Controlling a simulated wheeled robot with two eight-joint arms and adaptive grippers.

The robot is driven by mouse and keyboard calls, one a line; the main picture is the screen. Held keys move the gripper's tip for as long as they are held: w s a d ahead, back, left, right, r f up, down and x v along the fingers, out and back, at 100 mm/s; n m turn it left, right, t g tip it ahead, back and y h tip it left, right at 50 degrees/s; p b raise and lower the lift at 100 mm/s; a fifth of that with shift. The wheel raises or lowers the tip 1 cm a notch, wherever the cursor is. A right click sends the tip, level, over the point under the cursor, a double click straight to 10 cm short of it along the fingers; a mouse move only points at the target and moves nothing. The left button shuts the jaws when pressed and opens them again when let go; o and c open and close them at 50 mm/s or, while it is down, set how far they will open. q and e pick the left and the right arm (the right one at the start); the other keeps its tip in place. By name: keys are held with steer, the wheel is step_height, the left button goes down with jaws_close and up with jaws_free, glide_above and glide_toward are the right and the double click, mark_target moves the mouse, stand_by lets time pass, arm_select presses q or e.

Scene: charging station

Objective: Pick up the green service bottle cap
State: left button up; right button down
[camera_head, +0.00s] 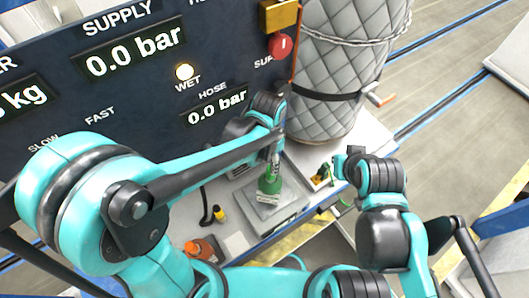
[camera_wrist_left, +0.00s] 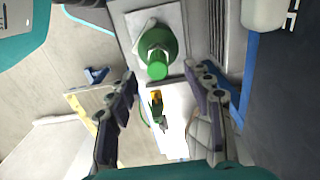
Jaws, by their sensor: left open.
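The green service bottle (camera_head: 268,184) stands on a grey plate (camera_head: 270,214) in the head view. In the left wrist view the bottle's round green cap (camera_wrist_left: 157,66) faces the camera, between and beyond the fingers. My left gripper (camera_wrist_left: 168,88) is open and empty, with one finger on each side of the picture. In the head view my left gripper (camera_head: 276,152) hangs just above the bottle and partly hides its top; whether it touches the cap cannot be told. My right gripper (camera_head: 347,166) is at the right, apart from the bottle, and its fingers are unclear.
A dark display panel (camera_head: 130,95) rises behind the bench. A quilted grey tank (camera_head: 335,75) stands at back right. A small yellow-green part (camera_head: 322,175) lies on a pale plate right of the bottle. A red and a yellow item (camera_head: 203,249) (camera_head: 219,213) stand at front left.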

arm_select(q)
steer(key=shift+d+f, duration=0.1)
steer(key=shift+d, duration=0.05)
steer(key=f, duration=0.5)
steer(key=d+f, duration=0.1)
steer(key=f, duration=0.1)
steer(key=shift+f+b, duration=0.3)
steer(key=shift+b, duration=0.1)
steer(key=shift+a, duration=0.1)
steer(key=c, duration=1)
